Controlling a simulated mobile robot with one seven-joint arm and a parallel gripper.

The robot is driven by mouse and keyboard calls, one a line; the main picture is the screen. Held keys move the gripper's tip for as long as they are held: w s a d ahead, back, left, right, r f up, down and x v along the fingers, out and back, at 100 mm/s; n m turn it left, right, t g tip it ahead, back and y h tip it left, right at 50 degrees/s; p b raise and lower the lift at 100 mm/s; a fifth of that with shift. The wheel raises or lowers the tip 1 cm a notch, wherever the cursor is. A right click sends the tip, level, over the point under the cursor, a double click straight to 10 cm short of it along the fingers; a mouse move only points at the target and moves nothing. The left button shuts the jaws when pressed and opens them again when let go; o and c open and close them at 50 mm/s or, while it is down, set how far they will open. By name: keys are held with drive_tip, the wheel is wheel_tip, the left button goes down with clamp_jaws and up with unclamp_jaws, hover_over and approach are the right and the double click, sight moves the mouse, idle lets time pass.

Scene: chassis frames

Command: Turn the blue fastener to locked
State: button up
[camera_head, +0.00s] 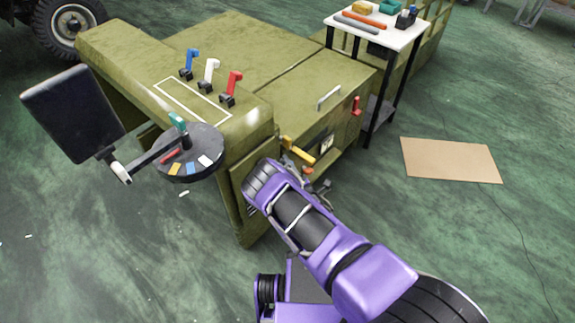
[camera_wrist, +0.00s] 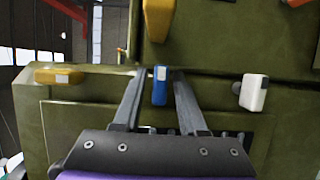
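The blue fastener (camera_wrist: 160,86) shows in the wrist view on the green chassis front, its long side upright, with a pale mark on its upper part. My gripper (camera_wrist: 158,78) is open, with one finger on each side of the fastener and a visible gap on both sides. I cannot tell how far the fingertips reach past it. In the head view my gripper (camera_head: 308,180) is at the chassis's front right side. The blue fastener cannot be made out there, behind my arm and gripper.
In the wrist view a yellow fastener (camera_wrist: 58,76) lies left, a white one (camera_wrist: 253,92) right, another yellow piece (camera_wrist: 157,18) above. Blue, white and red levers (camera_head: 232,84) stand on the chassis top. A side table (camera_head: 384,34) stands behind; a cardboard sheet (camera_head: 450,160) lies right.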

clamp_jaws()
drive_tip(key=shift+r, duration=0.1)
drive_tip(key=m+g+p, duration=0.1)
drive_tip(key=m, duration=0.2)
drive_tip(key=shift+w+r+h, duration=0.1)
drive_tip(key=shift+h, duration=0.3)
drive_tip(key=m+g+p, duration=0.1)
drive_tip(key=m+g, duration=0.1)
drive_tip(key=m, duration=0.2)
drive_tip(key=shift+d, duration=0.1)
drive_tip(key=m+g+y+b, duration=0.1)
drive_tip(key=m+g, duration=0.1)
drive_tip(key=m, duration=0.2)
drive_tip(key=shift+w+g, duration=0.1)
drive_tip(key=shift+g, duration=0.2)
drive_tip(key=shift+m+g+y+b, duration=0.5)
drive_tip(key=shift+m+g+y, duration=0.3)
drive_tip(key=shift+m, duration=0.5)
drive_tip(key=shift+f, duration=0.2)
drive_tip(key=shift+o, duration=1.1)
unclamp_jaws()
